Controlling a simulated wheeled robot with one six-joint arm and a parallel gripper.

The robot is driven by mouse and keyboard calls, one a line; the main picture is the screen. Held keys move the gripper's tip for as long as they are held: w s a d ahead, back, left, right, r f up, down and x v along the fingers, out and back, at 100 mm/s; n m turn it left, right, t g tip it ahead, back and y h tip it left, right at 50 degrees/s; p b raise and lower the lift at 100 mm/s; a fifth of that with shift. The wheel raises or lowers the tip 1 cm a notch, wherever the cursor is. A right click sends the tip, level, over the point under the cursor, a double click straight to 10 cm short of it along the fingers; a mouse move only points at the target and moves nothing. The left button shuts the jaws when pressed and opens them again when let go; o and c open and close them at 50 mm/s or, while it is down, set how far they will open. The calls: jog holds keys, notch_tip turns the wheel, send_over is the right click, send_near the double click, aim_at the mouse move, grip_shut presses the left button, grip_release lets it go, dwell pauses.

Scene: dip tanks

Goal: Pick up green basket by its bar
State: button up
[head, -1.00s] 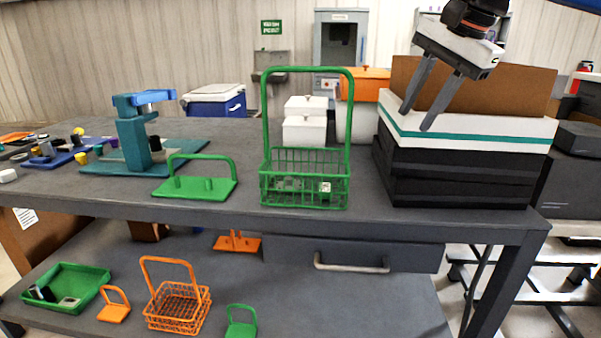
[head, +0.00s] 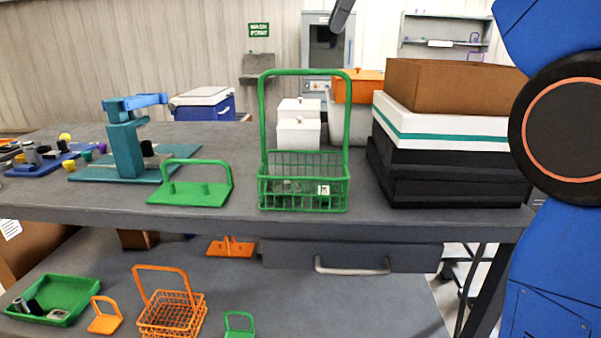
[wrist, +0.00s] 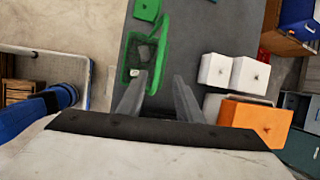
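The green basket (head: 304,196) stands upright on the bench top, with small parts inside. Its tall handle rises to a level top bar (head: 303,72). In the wrist view the basket (wrist: 126,62) shows from above, just beyond and left of the gap between my fingers. My gripper (wrist: 158,92) is open and empty, with its two grey fingers spread apart. In the head view only a dark finger piece shows at the top edge, above and right of the bar; the rest of my gripper is out of frame. My fingers do not visibly touch the basket.
A green plate with a handle (head: 190,192) and a teal press (head: 125,150) stand left of the basket. White boxes (head: 298,134) stand behind it. Stacked black boxes (head: 450,180) stand right. An orange basket (head: 172,312) sits on the lower shelf.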

jog(key=shift+m, duration=0.3)
jog(key=x, duration=0.4)
jog(key=a+x, duration=0.1)
jog(key=x, duration=0.7)
jog(key=shift+a+r, duration=0.15)
jog(key=shift+r, duration=0.1)
jog(key=shift+x, duration=2.55)
jog(key=shift+s+a+f, duration=0.15)
jog(key=shift+s+f, duration=0.05)
grip_shut()
